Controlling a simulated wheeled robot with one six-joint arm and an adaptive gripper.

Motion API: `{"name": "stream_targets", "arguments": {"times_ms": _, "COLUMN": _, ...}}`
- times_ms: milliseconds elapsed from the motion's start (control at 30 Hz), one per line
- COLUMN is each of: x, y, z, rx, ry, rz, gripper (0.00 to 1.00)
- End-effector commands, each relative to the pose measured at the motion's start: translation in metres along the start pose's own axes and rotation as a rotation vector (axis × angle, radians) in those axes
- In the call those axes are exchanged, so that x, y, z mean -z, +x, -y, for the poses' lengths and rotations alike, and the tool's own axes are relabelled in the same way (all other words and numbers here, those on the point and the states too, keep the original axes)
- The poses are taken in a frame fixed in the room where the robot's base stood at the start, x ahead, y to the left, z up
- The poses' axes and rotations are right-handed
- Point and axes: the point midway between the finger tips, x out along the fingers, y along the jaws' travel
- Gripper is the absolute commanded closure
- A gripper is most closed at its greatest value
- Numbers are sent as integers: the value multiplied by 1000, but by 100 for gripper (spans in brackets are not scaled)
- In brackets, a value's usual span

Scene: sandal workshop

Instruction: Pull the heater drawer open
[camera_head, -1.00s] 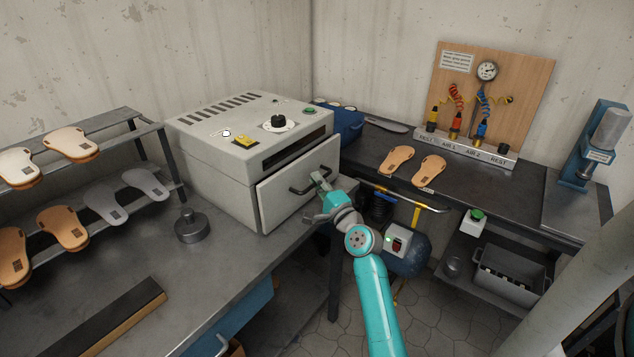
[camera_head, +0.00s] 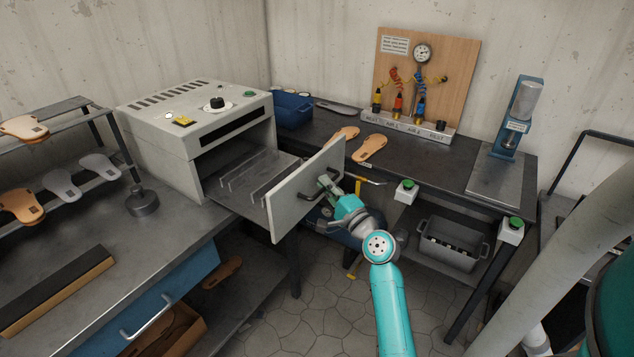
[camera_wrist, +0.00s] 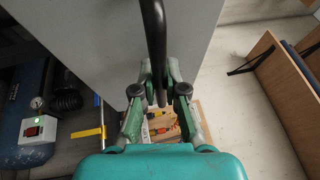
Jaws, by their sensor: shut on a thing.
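My gripper (camera_head: 330,186) is at the outer face of the drawer front, shut on the black bar handle (camera_wrist: 154,40). In the wrist view my gripper's fingers (camera_wrist: 159,92) lie on both sides of the handle.
Sandal soles lie on a rack (camera_head: 62,142) at the left and on the dark back bench (camera_head: 430,160). A dark round weight (camera_head: 142,201) stands on the front bench. A blue compressor (camera_wrist: 25,115) sits below the back bench. The floor (camera_head: 320,310) beneath the drawer is clear.

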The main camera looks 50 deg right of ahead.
Motion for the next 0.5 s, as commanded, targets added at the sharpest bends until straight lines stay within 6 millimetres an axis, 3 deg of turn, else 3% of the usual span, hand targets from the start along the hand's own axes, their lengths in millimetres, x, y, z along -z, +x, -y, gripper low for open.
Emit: {"name": "stream_targets", "arguments": {"times_ms": 500, "x": 3, "y": -7, "z": 0, "rx": -2, "ry": 0, "rz": 0, "gripper": 100}}
